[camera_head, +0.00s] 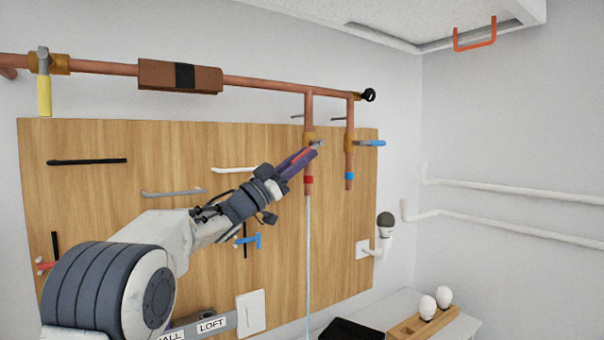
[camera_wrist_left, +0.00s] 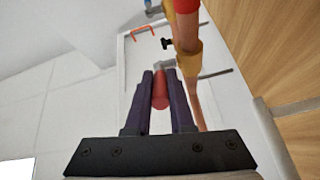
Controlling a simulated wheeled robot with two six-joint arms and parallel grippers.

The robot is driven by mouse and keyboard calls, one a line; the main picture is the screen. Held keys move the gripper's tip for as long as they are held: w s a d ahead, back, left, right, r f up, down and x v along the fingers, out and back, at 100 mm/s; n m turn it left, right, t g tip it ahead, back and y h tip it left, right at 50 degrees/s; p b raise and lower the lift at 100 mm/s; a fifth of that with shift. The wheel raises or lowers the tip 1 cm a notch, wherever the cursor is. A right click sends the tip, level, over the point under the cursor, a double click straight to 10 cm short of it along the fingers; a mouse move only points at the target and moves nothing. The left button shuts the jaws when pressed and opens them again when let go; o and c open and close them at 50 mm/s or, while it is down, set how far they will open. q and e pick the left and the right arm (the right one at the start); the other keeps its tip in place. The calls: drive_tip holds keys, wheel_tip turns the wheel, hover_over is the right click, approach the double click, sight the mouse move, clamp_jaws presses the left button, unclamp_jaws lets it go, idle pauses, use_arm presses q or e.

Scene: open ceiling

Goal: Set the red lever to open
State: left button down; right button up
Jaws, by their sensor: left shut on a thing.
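The red lever (camera_head: 300,156) is on the left of two copper drop pipes, the one with a red band (camera_head: 309,180). It has a grey metal end at the pipe's brass valve (camera_head: 308,139). My left gripper (camera_head: 309,153) reaches it from the lower left, its purple fingers shut on the lever. In the left wrist view the red lever handle (camera_wrist_left: 160,90) lies between the two fingers (camera_wrist_left: 160,78). A thin pale blue stream (camera_head: 308,260) runs straight down from below the red-banded pipe. The fingers hide part of the lever. My right gripper is not in view.
A blue lever (camera_head: 371,143) sits on the neighbouring pipe, close right of my gripper. A yellow lever (camera_head: 44,97) hangs at far left. The wooden board (camera_head: 110,220) behind carries several rods. Bulbs in a wooden holder (camera_head: 424,323) stand at lower right.

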use_arm(q)
drive_tip(key=shift+w+f+h+b, duration=0.1)
drive_tip(key=shift+f+h+b, duration=0.1)
drive_tip(key=shift+h+b, duration=0.15)
drive_tip(key=c, duration=0.8)
unclamp_jaws()
drive_tip(key=b+v, duration=0.5)
drive_tip(key=v, duration=0.5)
drive_tip(key=shift+a+f, duration=0.1)
drive_tip(key=shift+f, duration=0.05)
